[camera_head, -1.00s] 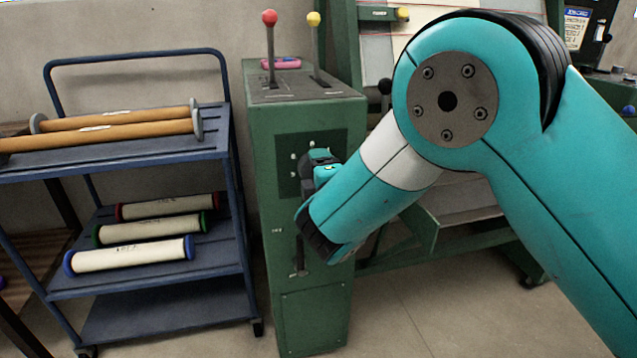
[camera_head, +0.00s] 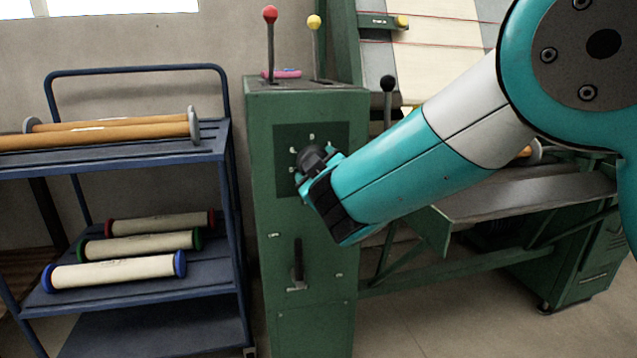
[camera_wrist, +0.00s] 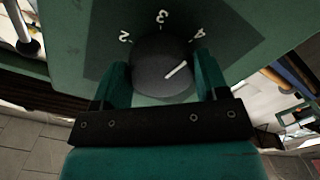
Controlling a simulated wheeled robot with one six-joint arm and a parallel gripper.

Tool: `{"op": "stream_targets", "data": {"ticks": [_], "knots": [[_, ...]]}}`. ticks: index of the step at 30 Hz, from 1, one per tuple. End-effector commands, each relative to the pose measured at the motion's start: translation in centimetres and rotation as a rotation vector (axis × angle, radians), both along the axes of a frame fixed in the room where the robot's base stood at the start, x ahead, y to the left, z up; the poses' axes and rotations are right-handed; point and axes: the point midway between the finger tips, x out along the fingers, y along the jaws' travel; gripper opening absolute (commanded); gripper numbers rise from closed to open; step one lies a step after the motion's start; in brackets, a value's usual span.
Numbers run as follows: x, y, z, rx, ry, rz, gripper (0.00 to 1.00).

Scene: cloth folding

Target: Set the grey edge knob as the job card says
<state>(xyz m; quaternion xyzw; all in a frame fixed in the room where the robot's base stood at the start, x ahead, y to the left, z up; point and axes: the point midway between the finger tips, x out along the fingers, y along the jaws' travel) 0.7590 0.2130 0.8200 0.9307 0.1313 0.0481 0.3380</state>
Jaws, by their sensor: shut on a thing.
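The grey edge knob (camera_wrist: 160,70) is a dark round dial on the green cabinet's front panel. It also shows in the head view (camera_head: 313,158), partly covered by my gripper (camera_head: 318,172). In the wrist view, my gripper (camera_wrist: 162,85) is shut on the knob, with one teal finger on each side. The numerals 2, 3 and 4 arc above the knob. Its white pointer line (camera_wrist: 177,69) points up and right, toward the side of the 4 and a little below it. Any numerals behind the fingers are hidden. No job card shows in the current views.
The green cabinet (camera_head: 275,290) has red (camera_head: 270,45) and yellow-knobbed levers (camera_head: 314,50) on top and a slotted lever (camera_head: 298,262) below the knob. A blue cart (camera_head: 140,158) with rollers stands left. A green-framed machine with a black-knobbed lever (camera_head: 388,100) stands right.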

Motion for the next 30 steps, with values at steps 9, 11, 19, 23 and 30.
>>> {"op": "stream_targets", "data": {"ticks": [9, 11, 19, 23, 30], "knots": [[0.01, 0.02, -0.26, 0.133, 0.039, -0.002, 0.44], [0.02, 0.01, -0.21, 0.146, 0.043, -0.002, 0.44], [0.02, 0.02, -0.09, 0.167, 0.050, -0.003, 0.44], [0.03, 0.02, -0.08, 0.167, 0.050, -0.003, 0.44], [0.02, 0.03, -0.08, 0.166, 0.049, -0.002, 0.90]]}}
